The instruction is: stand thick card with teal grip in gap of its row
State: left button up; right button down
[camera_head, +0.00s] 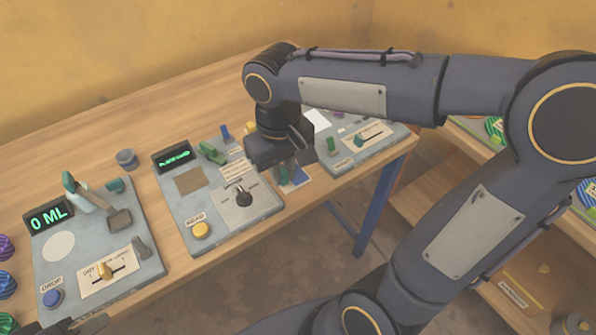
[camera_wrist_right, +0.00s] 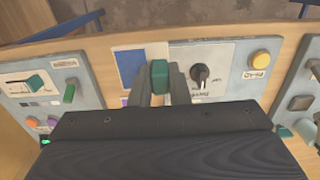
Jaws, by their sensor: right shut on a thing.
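My right gripper (camera_head: 284,170) points down over the table's front edge, between the middle panel and the right panel. In the right wrist view its two fingers (camera_wrist_right: 160,90) are shut on a teal grip (camera_wrist_right: 158,76). The grip also shows faintly under the fingers in the head view. The card's body below the grip is hidden, so I cannot tell its thickness or whether it touches anything. A blue square (camera_wrist_right: 131,66) on a pale surface lies beside the grip. I cannot make out the card row or its gap. A dark piece, perhaps my left gripper, shows at the bottom left edge, its fingers unclear.
The middle panel (camera_head: 184,215) has a black knob (camera_head: 243,198) and a yellow button (camera_head: 201,230), close to the gripper. The right panel (camera_head: 375,146) carries a green lever (camera_head: 332,146). The left panel (camera_head: 140,268) has a display. Bare wood lies behind the panels.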

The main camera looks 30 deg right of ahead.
jog(key=w+d+f, duration=0.1)
jog(key=f, duration=0.1)
jog(key=w+d+f, duration=0.3)
jog(key=w+f, duration=0.1)
jog(key=shift+w+d+f, duration=0.1)
jog(key=shift+d+f, duration=0.05)
jog(key=shift+d, duration=0.1)
jog(key=f, duration=0.3)
jog(key=shift+w+d+f, duration=0.15)
jog(key=shift+w+d, duration=0.1)
jog(key=shift+f, duration=0.25)
jog(key=shift+f+b, duration=0.1)
jog(key=shift+b, duration=0.25)
jog(key=c, duration=1.4)
grip_release()
jog(key=shift+o, duration=0.2)
